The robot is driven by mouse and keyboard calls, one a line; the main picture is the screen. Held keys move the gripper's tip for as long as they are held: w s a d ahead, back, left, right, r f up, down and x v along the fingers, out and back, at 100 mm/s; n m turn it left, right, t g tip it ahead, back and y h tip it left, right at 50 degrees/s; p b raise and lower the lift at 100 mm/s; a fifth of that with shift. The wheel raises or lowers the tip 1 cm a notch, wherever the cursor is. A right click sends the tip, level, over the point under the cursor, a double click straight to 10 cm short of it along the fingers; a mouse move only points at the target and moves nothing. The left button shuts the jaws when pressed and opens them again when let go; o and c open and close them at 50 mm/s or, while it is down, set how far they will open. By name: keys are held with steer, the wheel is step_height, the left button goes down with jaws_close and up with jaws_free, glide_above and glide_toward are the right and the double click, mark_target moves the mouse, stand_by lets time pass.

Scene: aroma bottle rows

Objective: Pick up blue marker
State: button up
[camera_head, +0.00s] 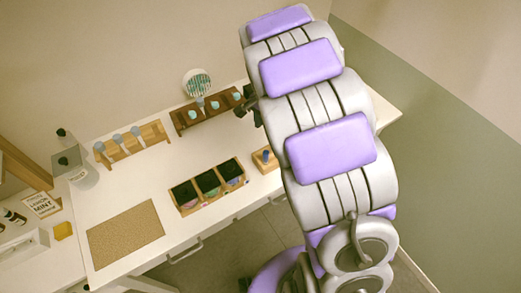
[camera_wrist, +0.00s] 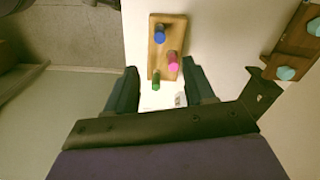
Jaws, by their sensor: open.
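The blue marker (camera_wrist: 159,33) stands in a small wooden holder (camera_wrist: 155,62) with a pink marker (camera_wrist: 173,61) and a green marker (camera_wrist: 156,80). In the wrist view the blue one is farthest from my gripper (camera_wrist: 160,66), beyond its fingertips. My gripper is open and empty, with the lower part of the holder showing between its fingers. In the head view the blue marker (camera_head: 266,155) shows in the holder (camera_head: 272,164) near the desk's front edge. My gripper (camera_head: 246,106) is partly hidden by my arm there, behind the holder.
A wooden rack (camera_head: 187,122) of bottles with light blue caps stands left of my gripper, with a second rack (camera_head: 155,133) farther left. A three-part wooden box (camera_head: 187,210) sits left of the marker holder. A cork mat (camera_head: 125,235) lies front left. The desk's middle is clear.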

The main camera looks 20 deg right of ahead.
glide_toward(266, 157)
step_height(266, 157, down, 2)
steer(key=w+d, duration=0.1)
steer(key=d, duration=0.2)
steer(key=a+f, duration=0.2)
steer(key=f, duration=0.1)
steer(key=a+f+b, duration=0.1)
steer(key=f, duration=0.3)
steer(key=d+f, duration=0.1)
steer(key=f, duration=0.2)
steer(key=shift+w+d+b, duration=0.1)
steer(key=shift+d+b, duration=0.1)
steer(key=shift+b, duration=0.15)
steer(key=shift+a+r, duration=0.1)
steer(key=shift+a, duration=0.8)
steer(key=shift+c, duration=1.2)
steer(key=shift+d, duration=0.7)
steer(key=c, duration=0.6)
jaws_close()
steer(key=shift+a, duration=0.15)
